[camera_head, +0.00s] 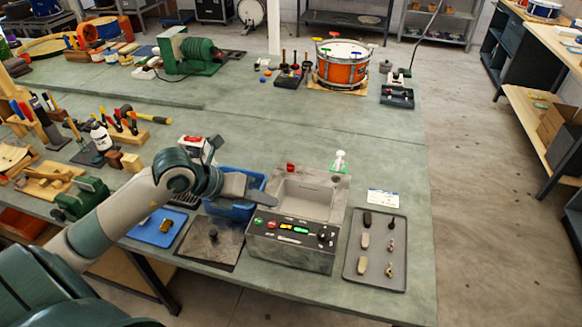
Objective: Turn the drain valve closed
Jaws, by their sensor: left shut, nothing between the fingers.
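A grey basin unit (290,255) stands near the front edge of the bench, with its open basin at the back and a dark control panel (290,230) in front. The panel carries red, yellow and green controls, and a dark knob (323,238) at its right end. A small red part (290,167) stands on the back left rim. I cannot tell which of these is the drain valve, or how it is turned. My left gripper (272,200) is shut and empty, above the basin's left side, apart from the knob. My right gripper is out of view.
A blue bin (217,209) sits left of the basin, partly behind my left arm. A grey tray (376,270) with small parts lies to the right. A white and green spray bottle (339,162) stands behind. The bench middle beyond is clear.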

